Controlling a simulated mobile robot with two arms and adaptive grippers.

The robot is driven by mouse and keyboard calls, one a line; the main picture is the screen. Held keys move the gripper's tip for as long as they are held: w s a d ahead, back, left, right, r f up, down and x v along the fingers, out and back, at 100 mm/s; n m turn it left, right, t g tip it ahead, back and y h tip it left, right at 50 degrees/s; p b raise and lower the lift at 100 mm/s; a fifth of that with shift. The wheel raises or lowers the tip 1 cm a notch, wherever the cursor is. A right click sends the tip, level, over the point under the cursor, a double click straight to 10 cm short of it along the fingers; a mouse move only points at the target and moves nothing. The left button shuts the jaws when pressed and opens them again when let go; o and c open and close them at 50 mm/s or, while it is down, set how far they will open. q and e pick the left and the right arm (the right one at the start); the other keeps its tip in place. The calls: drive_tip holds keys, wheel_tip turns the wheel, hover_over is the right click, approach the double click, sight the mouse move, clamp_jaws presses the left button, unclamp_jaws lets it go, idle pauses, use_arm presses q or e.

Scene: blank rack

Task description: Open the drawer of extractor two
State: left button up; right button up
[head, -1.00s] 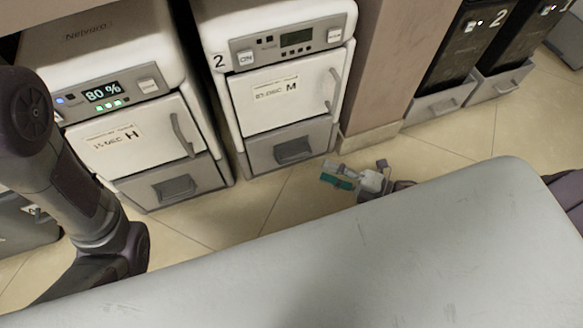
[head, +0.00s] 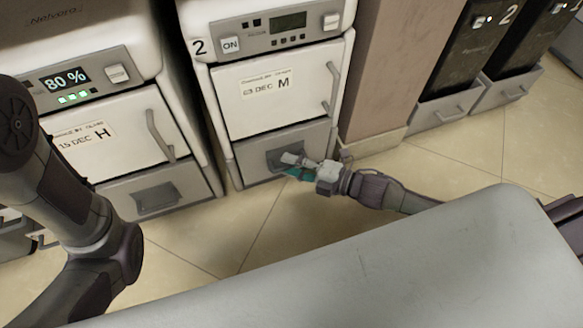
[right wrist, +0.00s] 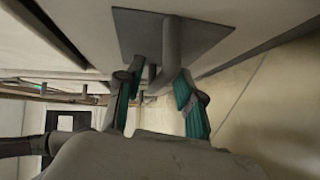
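The white machine marked 2 (head: 262,90) stands in the middle of the head view. Its grey drawer (head: 250,172) at the bottom is shut and has a projecting grey handle. My right gripper (head: 294,166) is at the front of this drawer, by the handle, and partly hides it. In the right wrist view, the gripper's teal-padded fingers (right wrist: 157,95) are apart, on either side of the handle (right wrist: 172,42). I cannot tell whether they touch it. My left arm shows at the left of the head view, but its gripper does not show.
A white machine reading 80 % (head: 110,135) stands to the left. Black units with grey drawers, one marked 2 (head: 455,75), stand at the back right beyond a brown pillar (head: 392,60). A grey surface (head: 380,265) fills the foreground. Tiled floor lies clear before the machines.

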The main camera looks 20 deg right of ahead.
drive_tip(key=shift+w+a, duration=0.15)
clamp_jaws()
idle(0.4)
